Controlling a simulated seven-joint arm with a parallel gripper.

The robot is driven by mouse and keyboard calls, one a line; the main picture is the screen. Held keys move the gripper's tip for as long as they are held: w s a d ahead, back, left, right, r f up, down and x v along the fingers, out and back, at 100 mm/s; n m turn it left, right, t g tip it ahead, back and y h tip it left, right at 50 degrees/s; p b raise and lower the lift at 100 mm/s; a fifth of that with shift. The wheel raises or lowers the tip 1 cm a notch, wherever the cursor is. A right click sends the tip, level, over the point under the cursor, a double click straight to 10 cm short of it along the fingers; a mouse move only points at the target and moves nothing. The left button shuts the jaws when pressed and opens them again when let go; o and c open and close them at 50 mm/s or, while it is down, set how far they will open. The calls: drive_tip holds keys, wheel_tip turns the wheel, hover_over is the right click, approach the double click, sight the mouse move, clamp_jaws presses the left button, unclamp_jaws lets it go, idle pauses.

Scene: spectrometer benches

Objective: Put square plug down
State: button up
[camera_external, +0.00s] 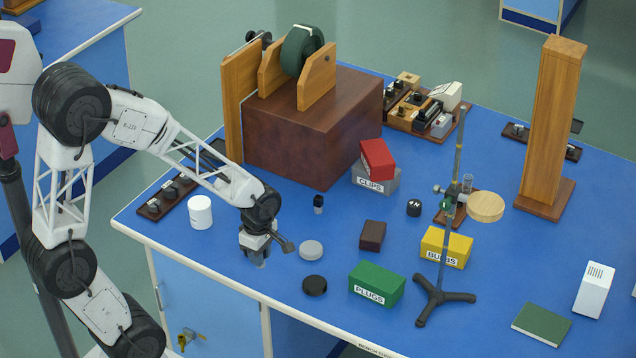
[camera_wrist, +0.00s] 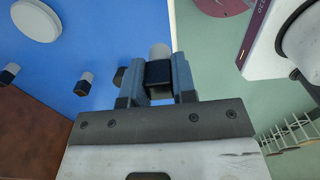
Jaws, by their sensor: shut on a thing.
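My gripper (camera_external: 257,258) is low over the blue table near its front left edge. In the wrist view, the gripper (camera_wrist: 158,82) is shut on the square plug (camera_wrist: 159,72), a black block with a pale rounded end showing beyond the fingers. In the external view the plug is mostly hidden by the gripper. I cannot tell whether it touches the table. A green box labelled PLUGS (camera_external: 377,284) stands to the right of the gripper.
A grey disc (camera_external: 311,250) and a black disc (camera_external: 315,285) lie right of my gripper. A white cylinder (camera_external: 200,212) stands to its left. A small black-topped piece (camera_external: 318,203) stands farther back. The table's front edge (camera_external: 228,287) is close.

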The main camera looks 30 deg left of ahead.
drive_tip(key=d+r, duration=0.2)
drive_tip(key=d, duration=1.3)
drive_tip(key=shift+d+r, duration=0.25)
drive_tip(key=shift+d, duration=0.15)
hover_over(370, 277)
drive_tip(key=shift+f, duration=0.75)
drive_tip(key=shift+f, duration=0.1)
drive_tip(key=shift+f, duration=1.7)
drive_tip(key=shift+f, duration=0.1)
drive_tip(key=o, duration=0.9)
drive_tip(key=shift+o, duration=0.2)
wheel_tip(370, 277, up, 12)
